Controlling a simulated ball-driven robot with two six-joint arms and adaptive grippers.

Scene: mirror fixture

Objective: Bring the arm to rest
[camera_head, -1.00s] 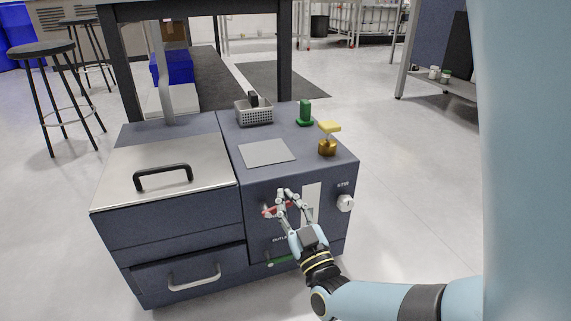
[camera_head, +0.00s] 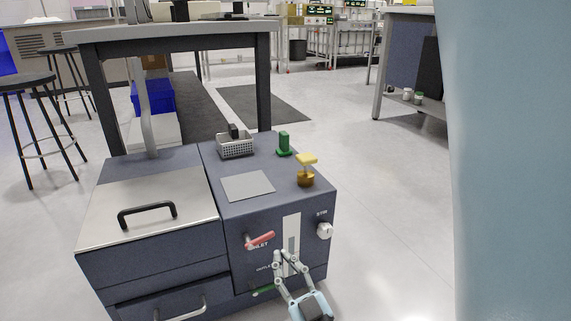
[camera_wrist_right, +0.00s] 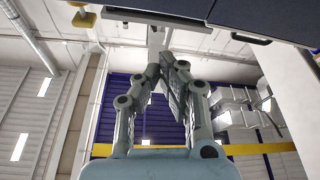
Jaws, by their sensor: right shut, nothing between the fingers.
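My right gripper (camera_head: 287,258) is shut and empty. In the head view it is low in front of the cabinet's front panel, below the red inlet handle (camera_head: 262,240) and apart from it. In the right wrist view its fingers (camera_wrist_right: 167,62) meet at the tips, pointing toward the cabinet's underside edge. The dark blue cabinet (camera_head: 215,252) has a white STIR knob (camera_head: 325,230) on the right of its front panel and a green outlet handle (camera_head: 263,291) low down, partly near the gripper. My left gripper is not in view.
On the cabinet top are a wire basket (camera_head: 235,146), a green piece (camera_head: 284,145), a brass piece with a yellow top (camera_head: 306,178) and a grey plate (camera_head: 247,187). A steel lid (camera_head: 150,205) with a black handle is at left. Floor right of the cabinet is clear.

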